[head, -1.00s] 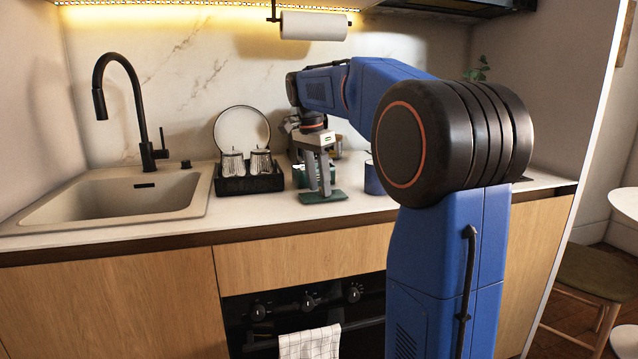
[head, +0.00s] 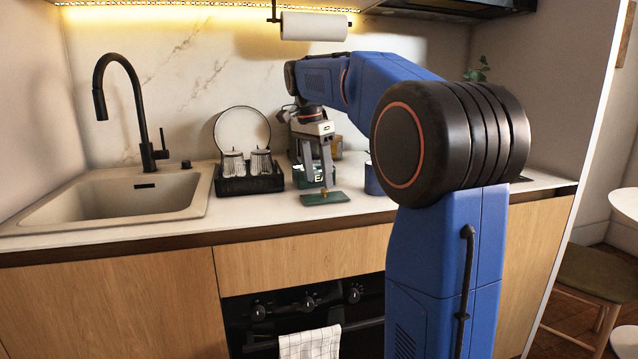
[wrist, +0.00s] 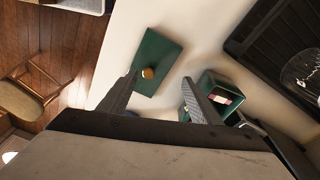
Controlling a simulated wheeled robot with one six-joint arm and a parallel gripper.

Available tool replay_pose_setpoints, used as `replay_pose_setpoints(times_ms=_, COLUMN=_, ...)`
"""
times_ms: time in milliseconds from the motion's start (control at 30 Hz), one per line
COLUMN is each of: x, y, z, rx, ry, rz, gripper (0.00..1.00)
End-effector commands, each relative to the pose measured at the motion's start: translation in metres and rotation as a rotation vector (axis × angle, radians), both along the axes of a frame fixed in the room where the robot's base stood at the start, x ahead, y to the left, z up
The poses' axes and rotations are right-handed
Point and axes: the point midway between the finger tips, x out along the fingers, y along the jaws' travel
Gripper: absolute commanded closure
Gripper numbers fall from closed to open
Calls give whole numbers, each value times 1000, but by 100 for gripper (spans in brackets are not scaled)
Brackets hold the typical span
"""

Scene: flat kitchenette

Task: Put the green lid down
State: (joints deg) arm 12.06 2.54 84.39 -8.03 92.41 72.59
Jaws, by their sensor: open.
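The green lid (head: 325,198) lies flat on the white countertop near its front edge, with a small round knob on top. In the wrist view the green lid (wrist: 155,52) lies beyond my fingertips, its wooden-coloured knob between them in the picture. My gripper (head: 316,184) is open and empty above the lid, with a gap between the fingertips and the lid. The fingers also show spread apart in the wrist view (wrist: 160,78). A green box (head: 300,177) stands just behind the lid, partly hidden by my gripper; it also shows in the wrist view (wrist: 212,93).
A black dish rack (head: 248,183) with glasses and a plate stands left of the lid. A blue container (head: 373,180) stands to the right, partly hidden by my arm. The sink (head: 125,197) is at the far left.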

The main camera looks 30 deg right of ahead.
Motion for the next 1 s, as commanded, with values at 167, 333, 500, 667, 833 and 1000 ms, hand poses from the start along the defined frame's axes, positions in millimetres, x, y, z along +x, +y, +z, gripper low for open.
replay_pose_setpoints(times_ms=167, x=2, y=5, z=36, rx=-1, ry=-2, rz=0, gripper=42)
replay_pose_setpoints(times_ms=333, x=2, y=9, z=65, rx=-1, ry=-2, rz=0, gripper=42)
replay_pose_setpoints(times_ms=500, x=2, y=12, z=85, rx=-1, ry=-1, rz=0, gripper=42)
replay_pose_setpoints(times_ms=667, x=2, y=13, z=92, rx=0, ry=0, rz=0, gripper=42)
replay_pose_setpoints(times_ms=833, x=2, y=13, z=93, rx=0, ry=0, rz=0, gripper=42)
replay_pose_setpoints(times_ms=1000, x=-7, y=19, z=90, rx=2, ry=-6, rz=43, gripper=42)
